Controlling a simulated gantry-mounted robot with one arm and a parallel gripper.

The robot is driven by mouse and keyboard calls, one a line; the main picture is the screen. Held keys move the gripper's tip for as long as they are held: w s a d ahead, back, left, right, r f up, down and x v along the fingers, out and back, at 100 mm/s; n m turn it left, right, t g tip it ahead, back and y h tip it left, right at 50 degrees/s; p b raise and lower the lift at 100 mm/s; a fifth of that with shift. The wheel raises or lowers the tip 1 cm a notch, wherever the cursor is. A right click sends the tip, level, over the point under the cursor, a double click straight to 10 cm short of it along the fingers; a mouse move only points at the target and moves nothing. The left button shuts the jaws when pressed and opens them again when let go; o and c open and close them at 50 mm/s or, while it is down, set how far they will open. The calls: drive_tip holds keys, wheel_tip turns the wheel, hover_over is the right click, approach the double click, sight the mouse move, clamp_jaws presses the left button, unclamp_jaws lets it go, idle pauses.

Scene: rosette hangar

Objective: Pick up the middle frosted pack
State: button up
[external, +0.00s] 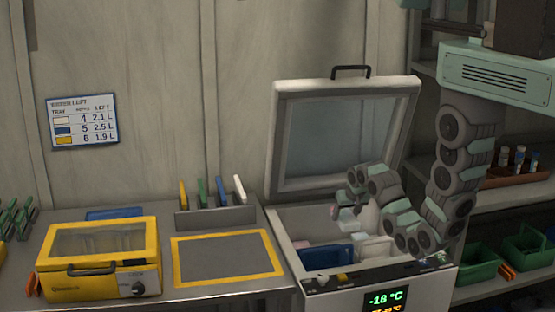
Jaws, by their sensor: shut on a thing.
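The chest freezer (448,276) stands open at the right, its hinged lid (277,140) raised. My gripper (347,212) reaches over the open freezer from the right, pointing down and left. It is shut on a pale, frosted-looking pack (347,224), small and partly hidden by the fingers. Below it, inside the freezer, a blue pack (325,257) lies at the front left and a whitish pack (376,250) to its right. Which of the packs is the middle one cannot be told from this view. My arm hides the freezer's right side.
The bench left of the freezer holds a yellow-framed grey mat (225,258), bare on top, and a yellow lidded box (100,282). A rack (215,218) with coloured upright plates stands behind the mat. Green bins (476,264) sit on the right shelf.

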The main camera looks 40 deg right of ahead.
sight(357, 228)
drive_tip(key=s+a, duration=0.1)
drive_tip(key=s, duration=0.2)
drive_tip(key=s+a, duration=0.2)
drive_tip(key=s, duration=0.1)
drive_tip(key=s+a, duration=0.1)
drive_tip(key=s, duration=0.2)
drive_tip(key=shift+s+a, duration=0.2)
drive_tip(key=shift+s, duration=0.1)
drive_tip(key=shift+s+a+r+p, duration=0.1)
drive_tip(key=shift+s+r+p, duration=0.1)
drive_tip(key=shift+r+p, duration=1.9)
drive_tip(key=shift+r, duration=0.45)
drive_tip(key=shift+r, duration=0.1)
